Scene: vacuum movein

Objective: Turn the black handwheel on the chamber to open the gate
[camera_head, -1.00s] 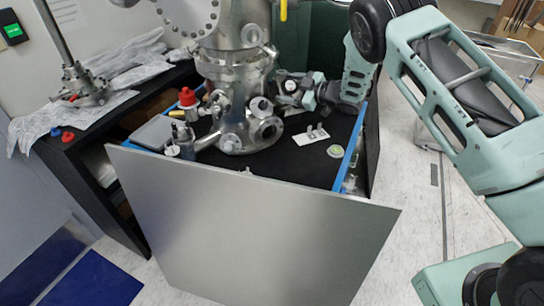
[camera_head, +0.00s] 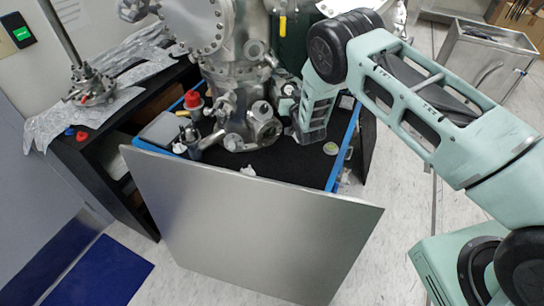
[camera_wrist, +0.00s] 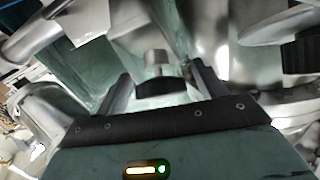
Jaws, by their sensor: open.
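The steel chamber (camera_head: 235,70) with its bolted round flanges stands on a black-topped, blue-edged bench. My arm reaches to its right side; in the head view my wrist hides the gripper's fingers. In the wrist view my gripper (camera_wrist: 158,74) is open, its two fingers apart. A small grey cylinder with a dark base (camera_wrist: 160,86) shows between or beyond the fingers; I cannot tell whether they touch it. A black ribbed round part (camera_wrist: 301,52), possibly the handwheel, shows at the right edge, outside the fingers. I cannot pick out the handwheel in the head view.
Steel pipes and fittings crowd close around my gripper. A red-capped valve (camera_head: 193,99) stands on the chamber's left. A large metal panel (camera_head: 250,225) fronts the bench (camera_head: 310,172). A steel cart (camera_head: 487,60) stands at the back right, with open floor before it.

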